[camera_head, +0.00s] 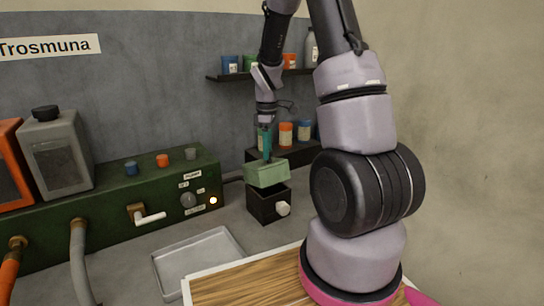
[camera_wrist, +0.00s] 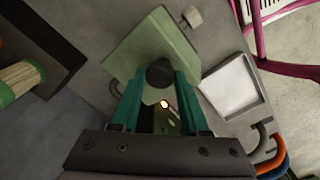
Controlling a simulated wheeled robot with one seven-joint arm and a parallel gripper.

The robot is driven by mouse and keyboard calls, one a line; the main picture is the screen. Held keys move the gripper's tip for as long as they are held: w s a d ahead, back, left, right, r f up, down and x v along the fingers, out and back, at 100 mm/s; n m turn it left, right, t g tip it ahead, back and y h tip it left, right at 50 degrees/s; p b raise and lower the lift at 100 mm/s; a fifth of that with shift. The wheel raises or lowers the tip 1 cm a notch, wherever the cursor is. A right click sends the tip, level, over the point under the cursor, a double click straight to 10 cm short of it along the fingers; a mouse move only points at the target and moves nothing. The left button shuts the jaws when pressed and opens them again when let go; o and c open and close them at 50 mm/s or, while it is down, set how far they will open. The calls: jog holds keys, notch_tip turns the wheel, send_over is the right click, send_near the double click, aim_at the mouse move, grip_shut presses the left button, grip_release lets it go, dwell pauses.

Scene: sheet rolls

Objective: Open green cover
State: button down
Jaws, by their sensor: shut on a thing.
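The green cover (camera_head: 267,174) is a pale green, block-like lid with a dark round knob (camera_wrist: 160,73) on top. It sits at the top of a small black box (camera_head: 268,207) with a white knob (camera_head: 284,209) on its side. I cannot tell whether cover and box touch. My gripper (camera_head: 266,153) comes down from above with teal fingers. In the wrist view, my gripper (camera_wrist: 160,88) is shut on the dark knob, and the cover (camera_wrist: 140,50) hides most of the box beneath. The white knob (camera_wrist: 192,17) shows beyond the cover's edge.
A green control panel (camera_head: 110,205) with knobs, a tap and a lit lamp stands left of the box. A shallow metal tray (camera_head: 200,262) lies in front. Shelves with jars (camera_head: 286,134) are behind. A wooden board (camera_head: 245,287) is at the front.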

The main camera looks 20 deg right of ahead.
jog(key=w, duration=0.2)
jog(key=w+r, duration=0.1)
jog(key=w, duration=0.2)
jog(key=w+a, duration=0.1)
jog(key=w, duration=0.2)
jog(key=shift+a+r, duration=0.1)
jog(key=shift+r, duration=0.05)
jog(key=w+a+f, duration=0.1)
jog(key=w+f, duration=0.3)
jog(key=w, duration=0.5)
jog(key=shift+w+a, duration=0.2)
jog(key=shift+w, duration=0.05)
jog(key=shift+r, duration=0.1)
jog(key=c, duration=0.6)
grip_release()
jog(key=shift+d, duration=0.1)
jog(key=shift+o, duration=0.8)
jog(key=shift+s+a+f, duration=0.1)
jog(key=shift+a+f, duration=0.1)
jog(key=shift+a, duration=0.05)
